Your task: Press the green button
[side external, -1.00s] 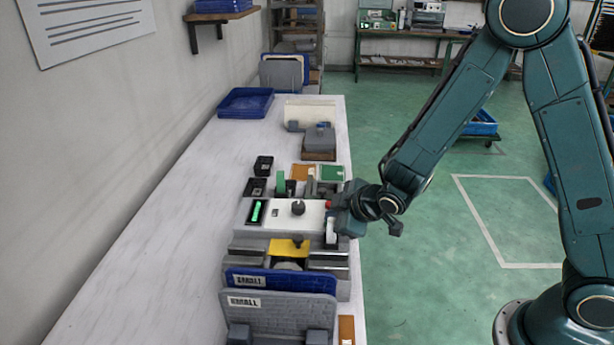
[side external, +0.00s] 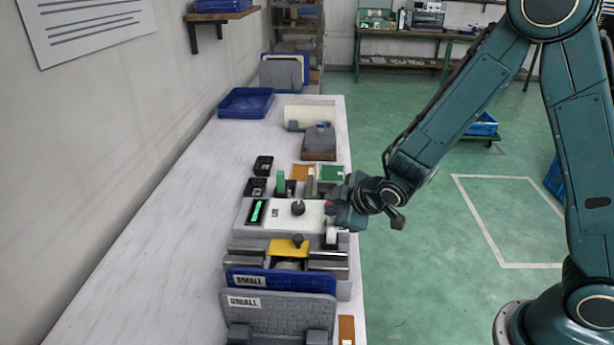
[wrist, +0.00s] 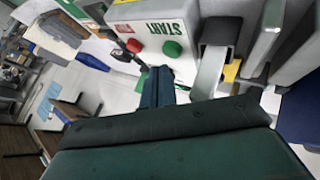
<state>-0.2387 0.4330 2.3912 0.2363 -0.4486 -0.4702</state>
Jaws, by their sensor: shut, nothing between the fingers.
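The green button (wrist: 172,48) shows in the wrist view as a round cap on a pale panel (wrist: 150,27), beside green START lettering. A red button (wrist: 134,45) sits to its left on the same panel. My gripper (wrist: 158,75) is shut and empty. Its dark tip is just below the green button in the wrist view, and a gap shows between them there. In the side view my gripper (side external: 338,213) is at the right end of the white control box (side external: 285,220). The green button is hidden in that view.
The box top carries a dark knob (side external: 298,208) and a lit green switch (side external: 257,211). Yellow and metal parts (side external: 288,248) and blue and grey upright panels (side external: 280,281) stand in front. The left of the white table (side external: 160,235) is clear.

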